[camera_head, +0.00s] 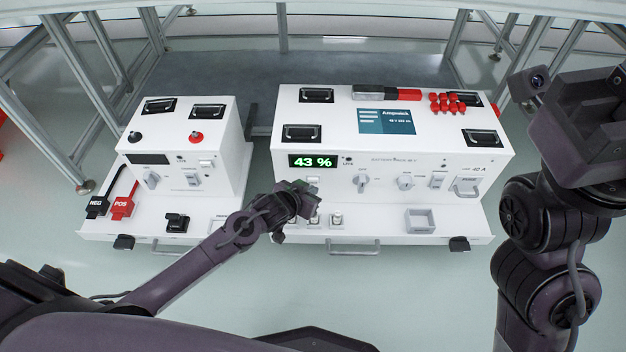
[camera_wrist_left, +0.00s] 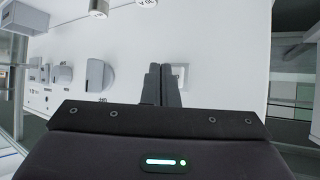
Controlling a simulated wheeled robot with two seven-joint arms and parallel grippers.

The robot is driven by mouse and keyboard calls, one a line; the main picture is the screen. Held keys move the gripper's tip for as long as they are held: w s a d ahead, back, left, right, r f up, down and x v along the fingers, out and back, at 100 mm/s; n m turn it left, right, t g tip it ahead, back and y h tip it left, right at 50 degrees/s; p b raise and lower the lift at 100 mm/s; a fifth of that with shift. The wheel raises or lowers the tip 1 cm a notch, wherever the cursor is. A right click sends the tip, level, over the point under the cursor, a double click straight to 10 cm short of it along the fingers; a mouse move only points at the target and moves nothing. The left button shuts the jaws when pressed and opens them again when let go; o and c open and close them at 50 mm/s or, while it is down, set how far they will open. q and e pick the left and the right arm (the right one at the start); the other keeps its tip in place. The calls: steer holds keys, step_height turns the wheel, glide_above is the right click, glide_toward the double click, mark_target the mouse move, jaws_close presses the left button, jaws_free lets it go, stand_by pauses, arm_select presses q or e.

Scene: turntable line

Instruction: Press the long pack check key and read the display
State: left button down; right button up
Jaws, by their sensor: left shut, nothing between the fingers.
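The long pack (camera_head: 390,140) is the larger white box at the right in the head view. Its green display (camera_head: 312,162) reads "43 %". My left gripper (camera_head: 306,190) is shut and empty, at the pack's front face just below the display. In the left wrist view, the closed fingertips (camera_wrist_left: 162,69) overlap the edge of a small square grey-framed key (camera_wrist_left: 181,75) on the white face. I cannot tell whether they touch it.
A shorter white pack (camera_head: 215,140) with a dark display (camera_head: 149,159) stands to the left. Black NEG (camera_head: 97,206) and red POS (camera_head: 122,207) connectors lie beside it. Knobs (camera_head: 361,182) and a grey square holder (camera_head: 420,220) are right of my gripper. Metal frame posts stand around.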

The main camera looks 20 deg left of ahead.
arm_select(q)
steer(key=shift+s, duration=0.2)
steer(key=shift+s+d, duration=0.1)
steer(key=s+p, duration=0.1)
steer(key=s, duration=0.1)
steer(key=s+d+p, duration=0.1)
steer(key=s+p, duration=0.1)
steer(key=shift+s+d, duration=0.2)
steer(key=shift+s, duration=0.15)
stand_by(0.8)
